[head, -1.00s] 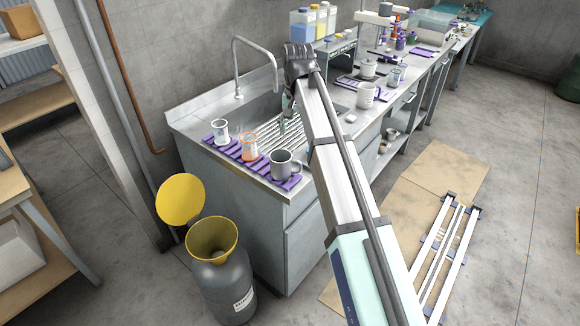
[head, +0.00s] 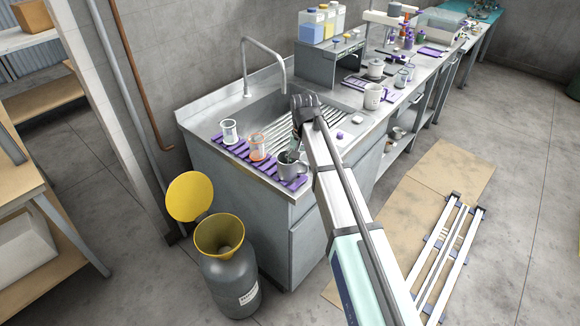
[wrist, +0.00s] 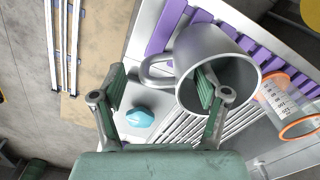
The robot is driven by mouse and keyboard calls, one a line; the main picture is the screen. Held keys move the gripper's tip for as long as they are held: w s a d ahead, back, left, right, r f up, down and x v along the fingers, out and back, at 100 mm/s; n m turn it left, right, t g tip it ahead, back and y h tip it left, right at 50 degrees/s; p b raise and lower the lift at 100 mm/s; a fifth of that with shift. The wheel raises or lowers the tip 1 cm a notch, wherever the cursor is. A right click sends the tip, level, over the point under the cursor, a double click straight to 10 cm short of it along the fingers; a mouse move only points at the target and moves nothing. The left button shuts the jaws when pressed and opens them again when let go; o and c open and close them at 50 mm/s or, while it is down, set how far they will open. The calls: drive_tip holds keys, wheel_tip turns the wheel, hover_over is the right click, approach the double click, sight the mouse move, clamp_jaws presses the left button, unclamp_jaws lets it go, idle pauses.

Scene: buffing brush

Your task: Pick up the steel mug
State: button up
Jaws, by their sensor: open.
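The steel mug (head: 291,171) stands on the purple slatted mat (head: 262,164) at the sink counter's front edge. In the wrist view the mug (wrist: 213,45) shows its open mouth, and its handle (wrist: 150,72) points left. My gripper (wrist: 160,82) is open and empty. Its right finger overlaps the mug's mouth, and its left finger is outside, beyond the handle. The handle lies between the fingers in this view. I cannot tell whether a finger touches the mug. In the head view my gripper (head: 294,154) is just above the mug, partly covering its rim.
An orange-rimmed glass beaker (head: 258,147) stands left of the mug, with a clear beaker (head: 229,131) farther left. The sink (head: 262,112) with its ribbed drainer is behind. A white mug (head: 373,96) is farther right. A grey drum with a yellow funnel (head: 219,235) stands on the floor.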

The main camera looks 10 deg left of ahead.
drive_tip(key=shift+f+p, duration=0.5)
drive_tip(key=shift+f, duration=1.2)
clamp_jaws()
drive_tip(key=shift+r, duration=0.15)
wheel_tip(320, 180, up, 20)
drive_tip(key=b, duration=0.5)
idle(2.9)
